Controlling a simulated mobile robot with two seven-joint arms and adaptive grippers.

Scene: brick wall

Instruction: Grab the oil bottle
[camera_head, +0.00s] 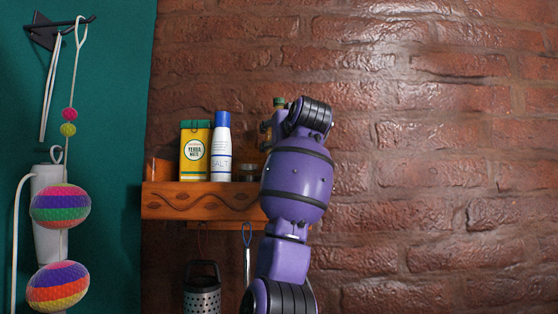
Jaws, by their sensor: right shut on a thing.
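A wooden wall shelf (200,205) holds the task's things. The oil bottle (279,103) is mostly hidden behind my right wrist. Only what looks like its dark greenish cap shows above the gripper. My right gripper (267,132) is at the shelf's right end, partly covered by my purple arm, and is shut on the bottle. I cannot tell whether the bottle's base touches the shelf. My left gripper is not in view.
A yellow yerba mate box (194,150), a white salt container with a blue cap (221,147) and a small jar (247,172) stand left of the gripper. A grater (202,290) and a utensil (247,255) hang below. The brick wall at right is clear.

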